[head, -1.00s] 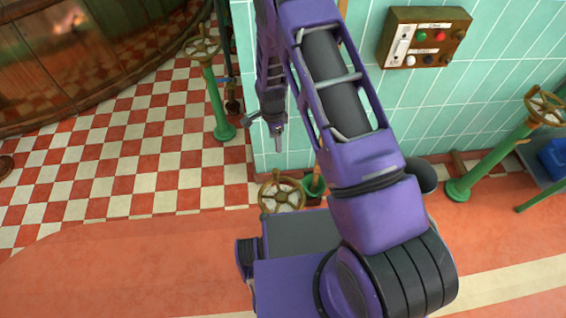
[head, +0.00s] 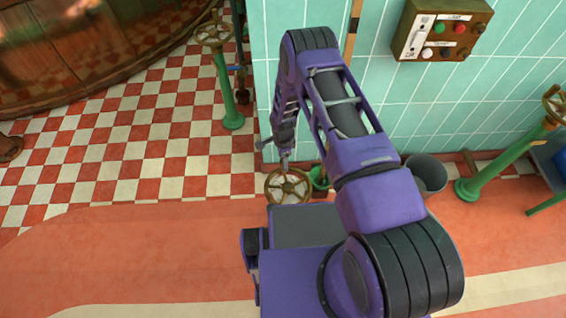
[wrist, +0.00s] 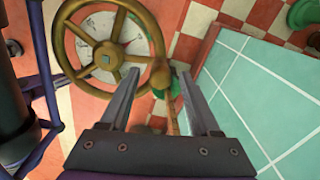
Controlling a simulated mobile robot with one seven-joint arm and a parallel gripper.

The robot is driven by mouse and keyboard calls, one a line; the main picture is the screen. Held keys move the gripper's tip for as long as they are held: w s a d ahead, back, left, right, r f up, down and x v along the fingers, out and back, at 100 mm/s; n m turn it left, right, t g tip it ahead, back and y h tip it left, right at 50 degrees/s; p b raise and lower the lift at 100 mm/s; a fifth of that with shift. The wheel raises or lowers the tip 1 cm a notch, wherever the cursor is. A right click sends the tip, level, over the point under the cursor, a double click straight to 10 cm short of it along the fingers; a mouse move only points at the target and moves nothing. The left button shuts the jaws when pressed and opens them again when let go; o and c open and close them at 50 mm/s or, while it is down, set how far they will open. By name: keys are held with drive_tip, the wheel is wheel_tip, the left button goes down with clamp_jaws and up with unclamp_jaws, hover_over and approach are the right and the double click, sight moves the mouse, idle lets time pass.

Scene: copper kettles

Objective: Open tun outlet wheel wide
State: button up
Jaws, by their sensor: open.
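A brass-coloured spoked handwheel (head: 288,187) is low beside the corner of the tiled wall, just beyond my base. It fills the upper left of the wrist view (wrist: 106,57), its spokes and hub clear. My gripper (head: 285,164) is over this wheel. In the wrist view my gripper (wrist: 156,78) is open, with the two fingers apart and the wheel's right rim and a brass knob between them in the picture. I cannot tell whether the fingers touch the rim.
The tiled wall (head: 300,100) is close behind my arm, with a control box (head: 443,29) on it. A dark bucket (head: 427,172) is right of my arm. A third wheel on a green post (head: 500,165) is at the right. The checkered floor (head: 140,150) at left is open.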

drive_tip(key=shift+f, duration=1.1)
clamp_jaws()
idle(0.7)
